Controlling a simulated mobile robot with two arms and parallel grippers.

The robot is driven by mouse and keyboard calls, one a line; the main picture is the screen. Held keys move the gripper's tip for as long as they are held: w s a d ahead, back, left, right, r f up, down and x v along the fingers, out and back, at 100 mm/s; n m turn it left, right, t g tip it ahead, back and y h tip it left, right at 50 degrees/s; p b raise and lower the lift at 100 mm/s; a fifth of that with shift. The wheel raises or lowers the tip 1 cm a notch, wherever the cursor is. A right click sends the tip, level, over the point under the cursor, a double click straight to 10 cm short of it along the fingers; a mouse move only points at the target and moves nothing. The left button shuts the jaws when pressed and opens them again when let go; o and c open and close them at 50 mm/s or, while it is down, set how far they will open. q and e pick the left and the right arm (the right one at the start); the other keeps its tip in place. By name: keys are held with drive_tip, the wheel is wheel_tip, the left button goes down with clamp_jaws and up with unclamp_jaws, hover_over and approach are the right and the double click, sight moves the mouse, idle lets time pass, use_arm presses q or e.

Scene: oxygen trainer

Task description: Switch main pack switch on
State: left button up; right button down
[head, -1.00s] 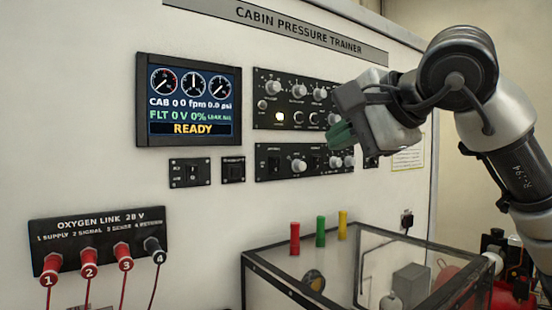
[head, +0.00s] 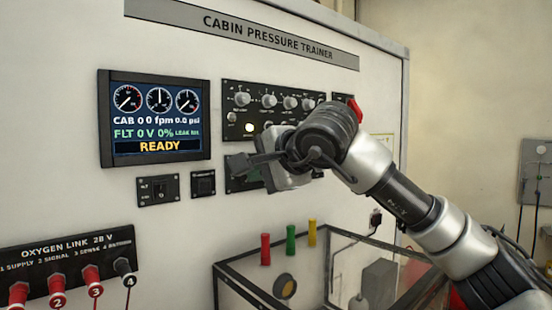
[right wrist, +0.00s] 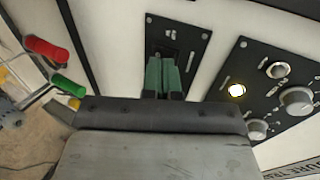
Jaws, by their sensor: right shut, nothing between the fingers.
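My right gripper (head: 246,162) is in front of the left end of the lower black panel (head: 236,185), hiding most of it. Its green fingertips (right wrist: 166,74) are together and empty in the right wrist view. Beyond them there is a black panel (right wrist: 185,35) with screws and a dark slot or switch, partly hidden by the fingers. I cannot tell whether they touch it. A small panel with a rocker switch (head: 158,190) sits to the gripper's left, and another small switch panel (head: 203,183) lies between. Labels are too small to read, so I cannot tell which is the main pack switch.
The display (head: 157,118) reads READY. The upper knob panel (head: 268,97) has one lit button (head: 249,127). An open-topped, dark-framed case (head: 230,282) and red, green and yellow pegs (head: 290,240) are below the arm. Red plugs (head: 91,278) are at lower left.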

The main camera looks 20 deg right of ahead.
drive_tip(key=shift+w+a, duration=0.2)
drive_tip(key=shift+w, duration=0.3)
drive_tip(key=shift+w+a+r+p, duration=0.1)
drive_tip(key=shift+w+r+p, duration=0.1)
drive_tip(key=shift+p, duration=0.45)
drive_tip(key=shift+r+p, duration=0.55)
drive_tip(key=shift+r, duration=0.2)
